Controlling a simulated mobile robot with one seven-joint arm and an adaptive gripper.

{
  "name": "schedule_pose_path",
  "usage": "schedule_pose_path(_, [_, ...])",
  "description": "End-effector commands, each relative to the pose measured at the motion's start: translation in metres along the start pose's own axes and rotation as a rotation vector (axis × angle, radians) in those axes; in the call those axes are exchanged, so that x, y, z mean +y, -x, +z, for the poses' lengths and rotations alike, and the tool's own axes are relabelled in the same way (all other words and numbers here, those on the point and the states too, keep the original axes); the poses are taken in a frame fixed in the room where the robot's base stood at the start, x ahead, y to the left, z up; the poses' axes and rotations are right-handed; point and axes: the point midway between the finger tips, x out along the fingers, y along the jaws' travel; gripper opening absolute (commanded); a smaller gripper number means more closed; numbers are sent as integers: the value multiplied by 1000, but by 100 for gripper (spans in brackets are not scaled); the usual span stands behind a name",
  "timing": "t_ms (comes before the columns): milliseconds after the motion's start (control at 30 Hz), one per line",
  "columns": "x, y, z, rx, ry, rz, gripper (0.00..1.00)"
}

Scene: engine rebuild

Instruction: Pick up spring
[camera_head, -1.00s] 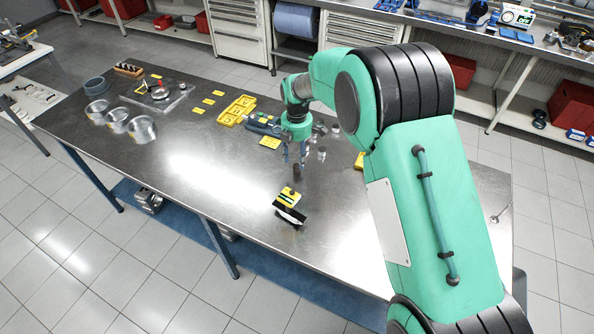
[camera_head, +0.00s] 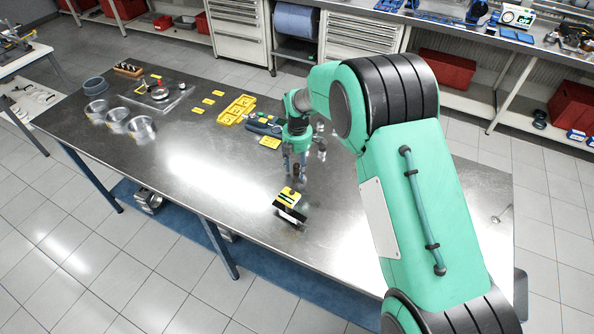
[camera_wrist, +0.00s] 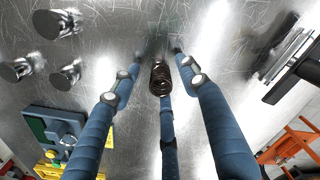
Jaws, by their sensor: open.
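The spring (camera_wrist: 159,78) is a small dark coil standing on the metal table in the wrist view. In the head view it is a small dark shape (camera_head: 296,171) at the tips of my gripper. My gripper (camera_head: 295,163) points down over it with its fingers apart. In the wrist view the three blue fingers of my gripper (camera_wrist: 160,70) stand around the spring, one in front of it and one on either side. The fingers look open, with gaps beside the spring. I cannot tell whether the nearest finger touches it.
A black, yellow and white item (camera_head: 290,205) lies just in front of the gripper. Several metal cylinders (camera_wrist: 58,24) stand close by. The table's front middle is clear.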

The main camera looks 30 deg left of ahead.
Motion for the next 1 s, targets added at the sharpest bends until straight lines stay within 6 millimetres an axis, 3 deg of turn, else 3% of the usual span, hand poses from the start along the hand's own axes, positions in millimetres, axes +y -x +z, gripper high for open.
schedule_pose_path(567, [0, -2, 0, 0, 0, 1, 44])
schedule_pose_path(800, [0, -2, 0, 0, 0, 1, 0])
schedule_pose_path(1000, [0, -2, 0, 0, 0, 1, 0])
